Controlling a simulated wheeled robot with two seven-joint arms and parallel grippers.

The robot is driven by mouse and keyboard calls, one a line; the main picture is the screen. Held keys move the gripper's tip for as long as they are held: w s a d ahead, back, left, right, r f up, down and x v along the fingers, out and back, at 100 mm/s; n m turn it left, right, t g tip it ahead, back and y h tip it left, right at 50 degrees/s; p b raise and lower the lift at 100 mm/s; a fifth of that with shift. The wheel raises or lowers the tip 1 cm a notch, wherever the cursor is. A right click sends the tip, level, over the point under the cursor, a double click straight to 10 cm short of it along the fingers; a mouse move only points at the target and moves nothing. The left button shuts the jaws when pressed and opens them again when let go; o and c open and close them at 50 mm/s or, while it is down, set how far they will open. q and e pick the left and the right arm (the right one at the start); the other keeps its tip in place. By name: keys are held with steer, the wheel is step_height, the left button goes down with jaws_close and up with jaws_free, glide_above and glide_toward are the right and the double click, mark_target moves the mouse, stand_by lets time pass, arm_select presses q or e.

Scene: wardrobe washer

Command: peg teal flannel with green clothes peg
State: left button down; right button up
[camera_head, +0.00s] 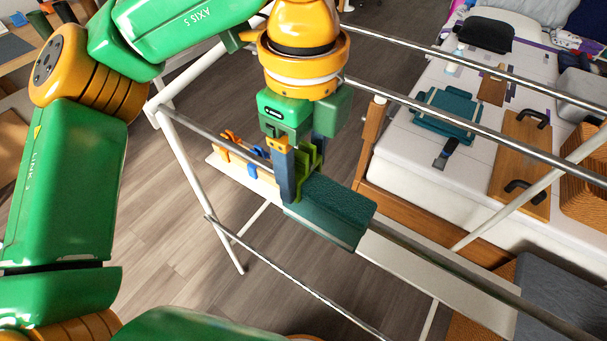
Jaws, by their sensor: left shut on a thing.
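The teal flannel (340,208) hangs folded over a metal rail of the drying rack, in the middle of the head view. My left gripper (297,182) points down at the flannel's left end. It is shut on the green clothes peg (309,162), whose lower part meets the flannel's top edge. The gripper fingers partly hide the peg, and I cannot tell whether its jaws straddle the cloth and rail. My right gripper is not in view.
White rack legs (196,168) and several metal rails cross the space. A bed at right holds folded teal cloth (447,112) and a wooden tray (521,160).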

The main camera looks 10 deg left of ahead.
mark_target(303, 149)
arm_select(q)
steer(key=shift+f+b, duration=0.6)
steer(key=shift+f, duration=0.25)
jaws_free()
steer(key=shift+r+p, duration=1.3)
steer(key=shift+r, duration=2.35)
